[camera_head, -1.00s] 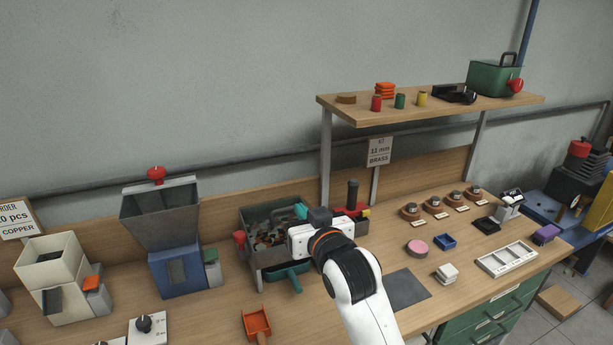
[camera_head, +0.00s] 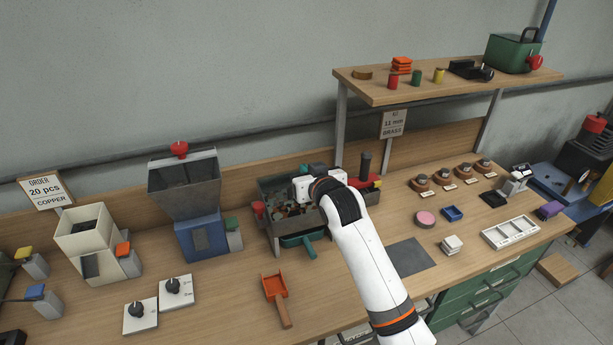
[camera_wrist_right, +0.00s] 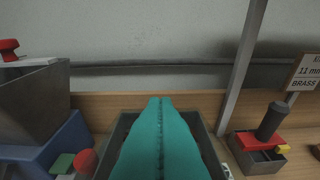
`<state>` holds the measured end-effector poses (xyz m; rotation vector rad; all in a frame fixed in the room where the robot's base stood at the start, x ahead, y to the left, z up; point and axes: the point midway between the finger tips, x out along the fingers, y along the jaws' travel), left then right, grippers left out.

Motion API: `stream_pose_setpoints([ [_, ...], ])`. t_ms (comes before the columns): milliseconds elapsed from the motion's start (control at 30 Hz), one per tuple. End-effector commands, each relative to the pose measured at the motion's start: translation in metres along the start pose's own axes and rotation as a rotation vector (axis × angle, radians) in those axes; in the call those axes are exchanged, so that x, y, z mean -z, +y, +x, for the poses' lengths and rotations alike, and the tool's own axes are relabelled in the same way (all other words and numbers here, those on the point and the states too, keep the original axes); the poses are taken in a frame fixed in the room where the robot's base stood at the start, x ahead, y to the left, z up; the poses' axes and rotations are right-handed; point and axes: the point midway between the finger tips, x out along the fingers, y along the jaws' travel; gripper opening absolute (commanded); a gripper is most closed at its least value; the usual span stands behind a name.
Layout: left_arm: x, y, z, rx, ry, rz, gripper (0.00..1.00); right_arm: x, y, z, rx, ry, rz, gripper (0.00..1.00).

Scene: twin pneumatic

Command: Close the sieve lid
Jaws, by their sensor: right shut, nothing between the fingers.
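The sieve (camera_head: 268,226) is a dark grey box on the bench with small copper-coloured pieces in it. A red knob (camera_head: 258,208) is at its left, and a teal-handled tray (camera_head: 307,244) sticks out at its front. I cannot make out a separate lid. My right gripper (camera_wrist_right: 160,101) is shut, its teal fingers together and empty, pointing toward the back wall over the box in the wrist view. In the head view, its white body and arm cover the box's right part. My left gripper is not in view.
A blue hopper (camera_head: 200,238) stands left of the sieve, and a red-and-black device (camera_head: 358,190) stands close at its right. A shelf post (camera_head: 340,130) rises behind. An orange scoop (camera_head: 274,286) lies in front. A grey mat (camera_head: 410,257) lies to the right.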

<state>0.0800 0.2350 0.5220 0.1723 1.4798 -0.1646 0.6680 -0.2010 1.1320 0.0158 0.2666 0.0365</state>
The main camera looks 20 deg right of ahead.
Motion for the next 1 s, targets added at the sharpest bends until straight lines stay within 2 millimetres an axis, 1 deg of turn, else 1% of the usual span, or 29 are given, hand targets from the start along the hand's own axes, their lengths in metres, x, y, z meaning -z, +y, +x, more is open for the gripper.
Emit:
stream_pose_setpoints([
  [33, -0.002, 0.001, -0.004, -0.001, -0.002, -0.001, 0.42, 0.008, 0.0, 0.001, 0.0, 0.005, 0.0, 0.0],
  [100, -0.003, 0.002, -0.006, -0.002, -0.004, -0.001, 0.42, 0.015, 0.0, 0.003, 0.001, 0.004, 0.0, 0.0],
  [200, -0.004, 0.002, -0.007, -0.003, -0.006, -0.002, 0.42, 0.022, 0.0, 0.004, 0.001, 0.001, 0.0, 0.0],
  [300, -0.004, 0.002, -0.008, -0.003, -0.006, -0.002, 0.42, 0.025, 0.0, 0.005, 0.0, 0.001, 0.0, 0.0],
  [633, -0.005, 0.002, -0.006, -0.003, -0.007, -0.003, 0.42, 0.027, 0.0, 0.005, 0.0, -0.002, 0.0, 0.0],
  [733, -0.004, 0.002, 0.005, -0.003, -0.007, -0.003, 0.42, 0.036, 0.0, 0.006, -0.001, -0.024, 0.001, 0.0],
  [900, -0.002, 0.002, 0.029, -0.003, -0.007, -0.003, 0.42, 0.056, 0.0, 0.004, -0.002, -0.099, 0.001, 0.0],
  [967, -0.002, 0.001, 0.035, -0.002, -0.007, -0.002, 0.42, 0.063, 0.0, 0.002, -0.003, -0.119, 0.001, 0.0],
  [1000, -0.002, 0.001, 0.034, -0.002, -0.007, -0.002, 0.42, 0.068, 0.0, 0.001, -0.003, -0.123, 0.001, 0.0],
])
